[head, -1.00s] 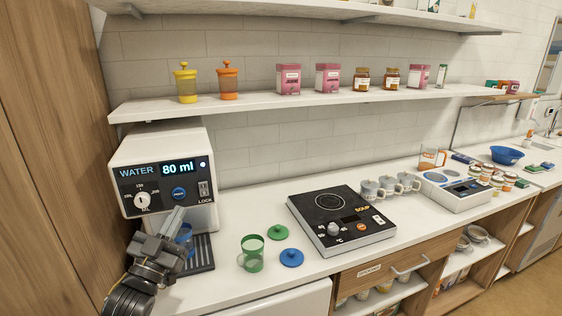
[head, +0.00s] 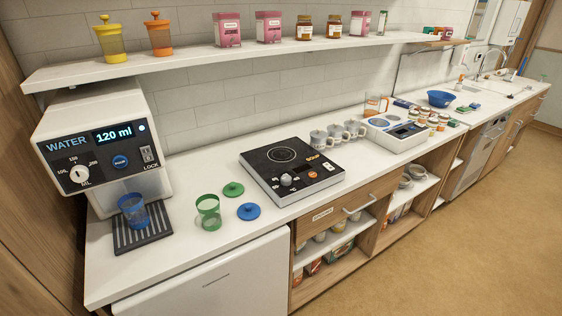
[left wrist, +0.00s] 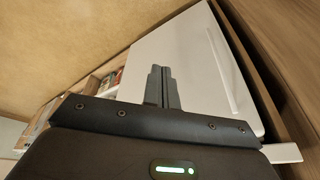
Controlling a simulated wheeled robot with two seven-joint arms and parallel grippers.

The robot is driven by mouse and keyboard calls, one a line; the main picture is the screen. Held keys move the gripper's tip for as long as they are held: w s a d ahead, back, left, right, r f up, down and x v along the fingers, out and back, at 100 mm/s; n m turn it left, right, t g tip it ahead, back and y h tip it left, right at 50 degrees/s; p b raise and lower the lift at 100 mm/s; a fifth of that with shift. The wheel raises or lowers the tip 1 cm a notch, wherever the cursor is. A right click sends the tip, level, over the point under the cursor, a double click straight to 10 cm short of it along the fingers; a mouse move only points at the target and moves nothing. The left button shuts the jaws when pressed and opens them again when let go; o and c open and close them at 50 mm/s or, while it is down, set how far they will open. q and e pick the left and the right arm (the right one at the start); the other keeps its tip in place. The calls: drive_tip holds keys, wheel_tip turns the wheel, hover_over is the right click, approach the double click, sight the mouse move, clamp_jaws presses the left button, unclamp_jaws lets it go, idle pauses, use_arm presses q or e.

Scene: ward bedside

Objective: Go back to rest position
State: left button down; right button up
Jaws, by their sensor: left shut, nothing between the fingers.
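My left gripper (left wrist: 161,87) shows only in the left wrist view. Its fingers are together with nothing between them, in front of a white cabinet or appliance front (left wrist: 190,65). Neither gripper shows in the head view. In the head view, the water dispenser (head: 100,150) reads 120 ml. A blue cup (head: 133,212) stands on its dark drip tray (head: 150,235). A green cup (head: 208,212) stands on the counter, with a green lid (head: 233,189) and a blue lid (head: 249,211) lying beside it.
A black hot plate (head: 290,167) sits mid-counter, with several grey mugs (head: 338,134) behind it. A white shelf (head: 230,57) above holds jars and tins. A drawer (head: 345,207) and open shelves lie below. The floor (head: 440,240) at right is clear.

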use_arm(q)
wheel_tip(320, 180, down, 24)
drive_tip(key=g, duration=0.1)
drive_tip(key=s+a+f+g, duration=0.1)
drive_tip(key=s+a+f, duration=0.1)
drive_tip(key=s+f, duration=1.6)
drive_tip(key=shift+a+g, duration=0.35)
drive_tip(key=shift+g, duration=0.05)
